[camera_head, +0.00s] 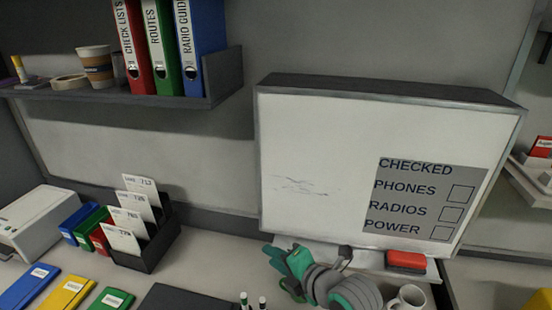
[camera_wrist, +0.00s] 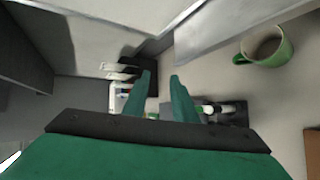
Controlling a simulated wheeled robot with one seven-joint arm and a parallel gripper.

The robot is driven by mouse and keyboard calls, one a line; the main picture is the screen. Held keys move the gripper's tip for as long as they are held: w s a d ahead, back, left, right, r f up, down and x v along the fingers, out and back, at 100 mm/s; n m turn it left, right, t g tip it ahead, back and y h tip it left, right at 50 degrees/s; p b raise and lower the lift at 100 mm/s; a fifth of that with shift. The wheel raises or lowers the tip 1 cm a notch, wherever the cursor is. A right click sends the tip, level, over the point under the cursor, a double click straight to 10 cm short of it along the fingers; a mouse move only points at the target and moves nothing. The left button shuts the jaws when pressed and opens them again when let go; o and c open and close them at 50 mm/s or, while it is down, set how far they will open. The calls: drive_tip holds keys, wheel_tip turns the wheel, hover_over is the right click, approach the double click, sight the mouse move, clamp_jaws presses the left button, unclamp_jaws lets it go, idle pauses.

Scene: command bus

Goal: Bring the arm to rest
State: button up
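My gripper (camera_head: 272,267), green with grey links behind it, is in front of the lower left part of the whiteboard (camera_head: 320,150), above the desk. In the wrist view its two green fingers (camera_wrist: 160,76) stand apart with nothing between them. The gripper is open and empty. I cannot tell its exact height above the desk. Part of the whiteboard's lower edge is hidden behind my arm.
A red eraser (camera_head: 405,260) and a mug (camera_head: 408,298) are right of my arm. A black card rack (camera_head: 155,250) and colored folders (camera_head: 65,295) are left. A shelf (camera_head: 222,88) holds binders and a cup. Markers (camera_head: 252,301) stand in front.

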drive_tip(key=w+a+r+m+t, duration=0.1)
drive_tip(key=a+r+m+t, duration=0.6)
drive_tip(key=m, duration=0.6)
drive_tip(key=s+d+f+m+h, duration=0.2)
drive_tip(key=s+f+m+h, duration=0.6)
drive_tip(key=s+f+m, duration=1)
drive_tip(key=s+d+f+n+g, duration=0.1)
drive_tip(key=s+d+f, duration=0.1)
drive_tip(key=s, duration=0.8)
drive_tip(key=s+d+f+n, duration=0.2)
drive_tip(key=s+f, duration=0.3)
drive_tip(key=s, duration=0.5)
drive_tip(key=shift+s+d+g, duration=0.35)
drive_tip(key=shift+d+g, duration=0.05)
drive_tip(key=shift+d, duration=0.15)
